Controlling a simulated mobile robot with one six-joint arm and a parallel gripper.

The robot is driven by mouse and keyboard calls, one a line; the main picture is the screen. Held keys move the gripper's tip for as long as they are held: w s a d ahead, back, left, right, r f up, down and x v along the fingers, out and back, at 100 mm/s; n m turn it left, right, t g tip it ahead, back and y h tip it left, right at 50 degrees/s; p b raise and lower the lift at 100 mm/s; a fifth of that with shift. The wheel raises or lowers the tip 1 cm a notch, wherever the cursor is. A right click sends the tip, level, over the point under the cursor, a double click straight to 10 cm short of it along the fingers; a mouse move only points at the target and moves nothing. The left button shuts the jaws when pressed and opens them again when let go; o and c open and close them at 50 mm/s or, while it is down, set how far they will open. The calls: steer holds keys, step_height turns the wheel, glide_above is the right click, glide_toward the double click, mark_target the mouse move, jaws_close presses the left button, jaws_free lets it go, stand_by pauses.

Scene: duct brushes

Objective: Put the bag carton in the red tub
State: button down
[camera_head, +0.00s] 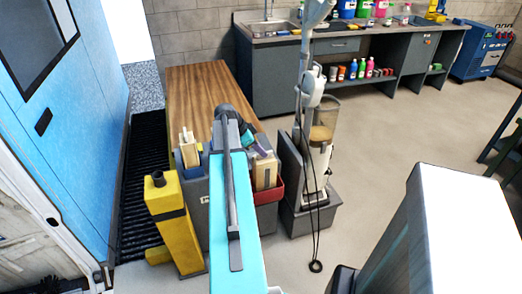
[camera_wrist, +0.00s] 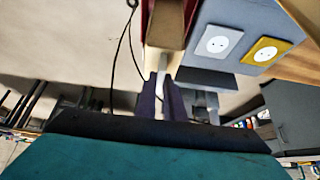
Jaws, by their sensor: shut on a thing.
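The bag carton (camera_head: 265,172), a cream and tan box with a dark side, stands upright at the end of the wooden bench. The red tub (camera_head: 268,194) is directly under it, and the carton's lower end is hidden behind or inside the tub's front wall. My gripper (camera_head: 256,147) is at the carton's top, partly hidden by my arm. In the wrist view the fingers (camera_wrist: 163,100) are shut on a pale narrow piece of the carton (camera_wrist: 162,68). Red tub walls (camera_wrist: 189,12) show beside the carton there. I cannot tell whether it touches the tub's floor.
A vacuum cleaner (camera_head: 318,190) with a hanging cord stands close right of the red tub. A yellow container (camera_head: 172,222) stands left. The wooden bench (camera_head: 195,95) lies behind. White (camera_wrist: 218,41) and yellow (camera_wrist: 265,50) sockets sit on a grey panel. Open floor lies right.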

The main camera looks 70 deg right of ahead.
mark_target(261, 159)
steer(key=shift+f+b, duration=1.35)
steer(key=shift+f, duration=0.9)
steer(key=c, duration=1.8)
jaws_free()
steer(key=shift+o, duration=0.2)
steer(key=b+v, duration=0.1)
steer(key=v, duration=1.2)
steer(key=shift+r, duration=0.3)
steer(key=shift+w+a+r, duration=0.1)
steer(key=shift+r+p, duration=1.1)
steer(key=shift+r, duration=1.35)
